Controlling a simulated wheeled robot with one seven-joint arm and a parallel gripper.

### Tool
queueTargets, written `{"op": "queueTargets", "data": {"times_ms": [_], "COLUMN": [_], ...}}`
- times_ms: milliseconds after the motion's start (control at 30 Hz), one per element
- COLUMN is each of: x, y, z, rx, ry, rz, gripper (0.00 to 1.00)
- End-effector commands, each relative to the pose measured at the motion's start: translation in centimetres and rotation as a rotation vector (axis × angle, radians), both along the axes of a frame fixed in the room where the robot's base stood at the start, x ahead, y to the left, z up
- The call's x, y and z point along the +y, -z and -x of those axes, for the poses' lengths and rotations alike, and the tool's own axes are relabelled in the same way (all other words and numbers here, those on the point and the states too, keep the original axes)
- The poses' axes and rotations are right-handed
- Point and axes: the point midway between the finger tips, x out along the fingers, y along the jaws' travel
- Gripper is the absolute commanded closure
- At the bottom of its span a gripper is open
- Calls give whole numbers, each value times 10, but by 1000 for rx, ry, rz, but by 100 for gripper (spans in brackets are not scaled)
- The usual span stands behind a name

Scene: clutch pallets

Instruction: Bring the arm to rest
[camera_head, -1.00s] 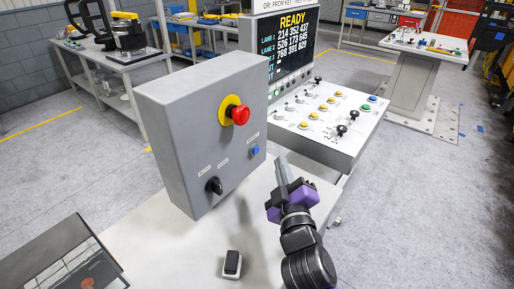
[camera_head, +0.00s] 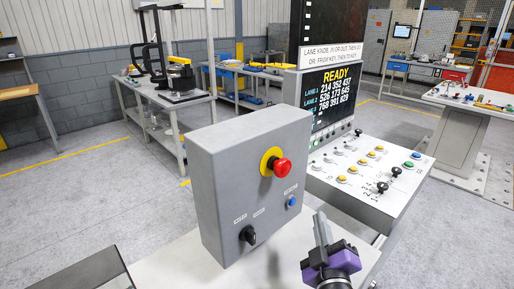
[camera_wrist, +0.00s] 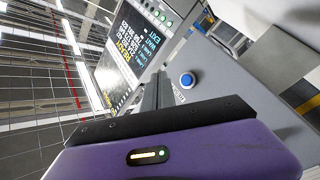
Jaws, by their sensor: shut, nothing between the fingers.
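My gripper (camera_head: 323,228) is at the lower right of the head view, purple at its base, with its grey fingers together and pointing up. It is shut and empty. It stands in front of the white table, to the right of the grey control box (camera_head: 225,175), and looks apart from it. The rest of my arm is mostly below the head view's edge.
The grey box carries a red emergency button (camera_head: 282,168), a black knob (camera_head: 248,235) and a blue button. Behind it is a sloped console (camera_head: 345,195) with knobs and a screen (camera_head: 335,95) reading READY. A workbench (camera_head: 165,100) stands back left.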

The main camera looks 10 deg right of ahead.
Motion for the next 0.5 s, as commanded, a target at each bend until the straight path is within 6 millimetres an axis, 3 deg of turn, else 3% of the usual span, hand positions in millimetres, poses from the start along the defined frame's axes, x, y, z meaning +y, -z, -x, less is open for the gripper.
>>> {"op": "queueTargets", "data": {"times_ms": [133, 367, 500], "x": [17, 29, 31], "y": [-24, -5, 14], "z": [10, 67, 115], "rx": [-87, -108, -91], "ry": [-86, -200, -247], "rz": [-97, -261, -371], "gripper": [100, 100, 100]}}
